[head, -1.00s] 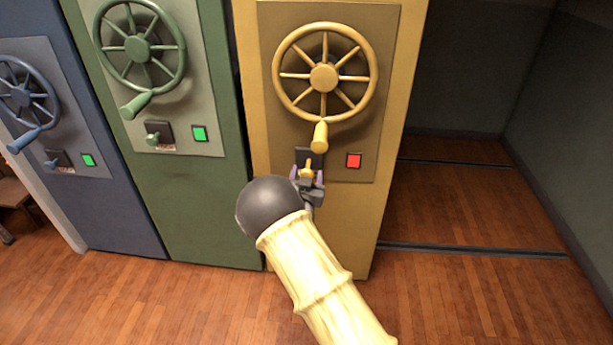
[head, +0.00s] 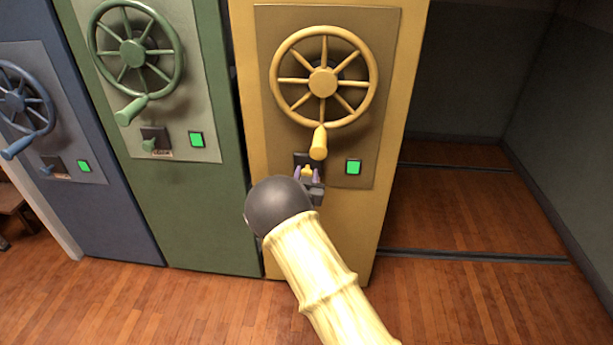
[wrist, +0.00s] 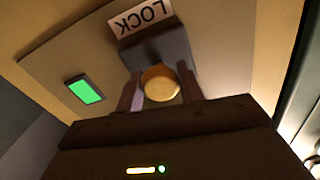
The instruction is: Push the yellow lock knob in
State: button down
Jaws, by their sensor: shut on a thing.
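The yellow lock knob (wrist: 160,83) sits between my gripper's two fingers in the wrist view, in front of its dark mount under the LOCK label (wrist: 141,17). In the head view the knob (head: 307,171) shows as a small yellow bit between the purple fingertips. My gripper (head: 308,174) is shut on the knob, close to the panel of the yellow cabinet (head: 384,110). The indicator beside the knob (head: 353,167) is green, and it also glows green in the wrist view (wrist: 85,91). My wrist partly hides the mount's lower part.
The yellow handwheel (head: 323,82) has a handle (head: 319,143) hanging just above my gripper. A green cabinet (head: 212,235) and a blue cabinet (head: 115,225) stand to the left, each with a green light. The floor to the right (head: 480,215) is open, with rails across it.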

jog(key=c, duration=1)
grip_release()
jog(key=shift+w+d+r, duration=0.1)
jog(key=shift+w+d, duration=0.05)
jog(key=shift+d, duration=0.05)
jog(key=shift+c, duration=0.2)
jog(key=shift+o, duration=0.7)
jog(key=shift+a, duration=0.3)
jog(key=s+p, duration=0.1)
jog(key=s, duration=1.6)
jog(key=shift+s+a+p, duration=0.25)
jog(key=shift+s+p, duration=0.1)
jog(key=shift+p, duration=0.05)
